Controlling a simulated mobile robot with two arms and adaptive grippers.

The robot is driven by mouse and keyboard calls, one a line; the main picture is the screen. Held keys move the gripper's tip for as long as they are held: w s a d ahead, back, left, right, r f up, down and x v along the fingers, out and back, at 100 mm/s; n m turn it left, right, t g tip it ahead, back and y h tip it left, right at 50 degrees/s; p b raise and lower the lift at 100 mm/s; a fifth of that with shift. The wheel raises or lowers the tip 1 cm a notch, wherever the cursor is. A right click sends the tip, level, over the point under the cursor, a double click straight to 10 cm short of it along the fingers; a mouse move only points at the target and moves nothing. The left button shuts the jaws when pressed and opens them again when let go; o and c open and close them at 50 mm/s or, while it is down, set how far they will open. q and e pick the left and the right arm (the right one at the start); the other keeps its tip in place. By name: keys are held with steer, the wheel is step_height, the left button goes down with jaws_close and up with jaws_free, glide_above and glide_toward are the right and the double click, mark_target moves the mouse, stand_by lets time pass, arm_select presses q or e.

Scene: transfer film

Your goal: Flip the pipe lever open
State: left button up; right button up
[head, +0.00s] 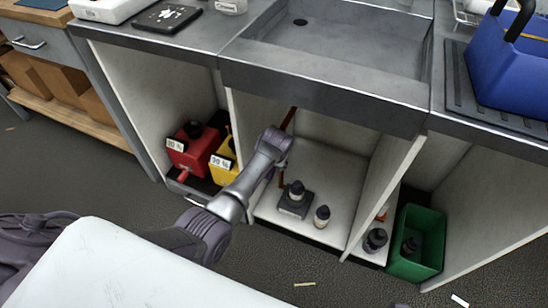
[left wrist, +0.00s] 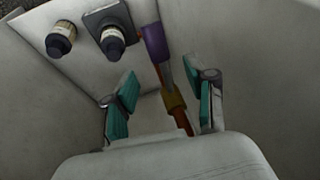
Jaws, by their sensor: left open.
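A copper-red pipe (head: 288,120) runs down inside the open cabinet under the sink. In the left wrist view, the pipe (left wrist: 184,124) carries a brass-coloured valve body (left wrist: 174,101). A lever with a purple grip (left wrist: 156,43) and a grey stem extends from the valve, roughly in line with the pipe in this picture. My left gripper (left wrist: 164,94) is open, its teal-padded fingers on either side of the valve and lower stem. I cannot tell whether either finger touches them. In the head view my left wrist hides the valve and lever. My right gripper is not in view.
Two dark bottles (head: 297,190) (head: 322,214) stand on the cabinet floor, one on a grey base. White cabinet walls (head: 386,190) close in on the sides. Red (head: 192,154) and yellow (head: 223,168) containers stand left; a green bin (head: 418,230) stands right.

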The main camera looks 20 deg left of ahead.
arm_select(q)
steer(key=v, duration=0.5)
steer(key=shift+s+d+r, duration=0.1)
steer(key=shift+r, duration=0.2)
steer(key=shift+f, duration=0.1)
steer(key=s+f+g+p, duration=0.1)
steer(key=s+f+p, duration=0.4)
steer(key=s, duration=1.2)
steer(key=s+a+f+m+g+h+p, duration=0.1)
steer(key=s+f+p, duration=0.5)
steer(key=s, duration=1.1)
steer(key=s+f+m+h+p, duration=0.1)
steer(key=s+f+p, duration=0.5)
steer(key=s, duration=1.1)
steer(key=shift+a+f+g+p, duration=0.15)
steer(key=shift+a+g+p, duration=0.25)
steer(key=shift+p, duration=0.6)
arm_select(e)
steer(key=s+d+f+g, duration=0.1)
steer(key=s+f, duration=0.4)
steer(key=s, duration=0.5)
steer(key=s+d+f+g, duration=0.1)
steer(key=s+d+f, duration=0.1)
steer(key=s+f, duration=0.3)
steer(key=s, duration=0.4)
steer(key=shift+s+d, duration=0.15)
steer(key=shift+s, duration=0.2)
